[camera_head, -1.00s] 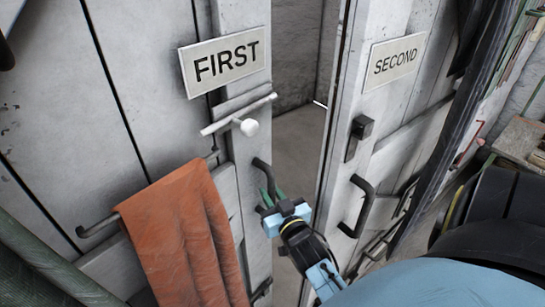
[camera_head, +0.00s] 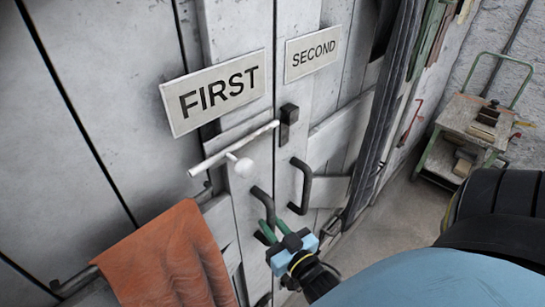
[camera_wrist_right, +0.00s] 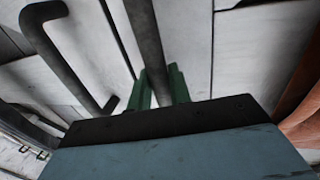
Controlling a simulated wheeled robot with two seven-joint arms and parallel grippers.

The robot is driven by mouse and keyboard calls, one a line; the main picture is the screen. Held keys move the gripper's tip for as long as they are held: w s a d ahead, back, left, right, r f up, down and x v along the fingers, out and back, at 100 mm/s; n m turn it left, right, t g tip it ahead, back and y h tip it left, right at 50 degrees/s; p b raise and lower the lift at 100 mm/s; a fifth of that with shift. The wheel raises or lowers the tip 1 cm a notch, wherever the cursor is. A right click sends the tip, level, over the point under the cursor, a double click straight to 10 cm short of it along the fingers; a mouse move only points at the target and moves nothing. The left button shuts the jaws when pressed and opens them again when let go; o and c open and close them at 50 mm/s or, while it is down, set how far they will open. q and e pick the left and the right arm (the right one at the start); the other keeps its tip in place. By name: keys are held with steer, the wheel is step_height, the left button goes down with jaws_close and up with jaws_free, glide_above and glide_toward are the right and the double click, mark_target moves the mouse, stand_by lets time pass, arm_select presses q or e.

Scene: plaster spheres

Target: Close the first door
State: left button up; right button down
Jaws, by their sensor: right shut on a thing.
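The first door (camera_head: 85,115) is a pale panelled door at the left with a "FIRST" sign (camera_head: 213,92). It now stands about level with the second door (camera_head: 330,95), with no open gap visible between them. My right gripper (camera_head: 267,228) has its green fingers shut on the first door's dark handle (camera_head: 264,203). In the right wrist view that handle (camera_wrist_right: 147,45) runs between the green fingers. A white-knobbed bolt (camera_head: 240,165) sits above the handle, and its bar reaches towards the dark catch (camera_head: 289,115) on the second door. My left gripper is out of view.
An orange cloth (camera_head: 170,262) hangs on a rail at the lower left. The second door's curved handle (camera_head: 306,185) is close to the right of my gripper. A cart (camera_head: 470,130) stands at the far right, with bare floor before it.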

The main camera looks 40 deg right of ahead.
steer(key=c, duration=1.6)
jaws_free()
steer(key=shift+s+f, duration=0.25)
steer(key=shift+s, duration=0.05)
steer(key=shift+c, duration=0.2)
steer(key=shift+o, duration=1.3)
steer(key=shift+s+r, duration=0.1)
steer(key=shift+s, duration=0.15)
steer(key=shift+o, duration=0.2)
steer(key=shift+s+r, duration=0.15)
steer(key=shift+w, duration=0.2)
steer(key=shift+s, duration=0.25)
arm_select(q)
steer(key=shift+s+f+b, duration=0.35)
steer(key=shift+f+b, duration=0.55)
arm_select(e)
steer(key=s+a, duration=0.2)
steer(key=s, duration=1)
steer(key=shift+s, duration=0.4)
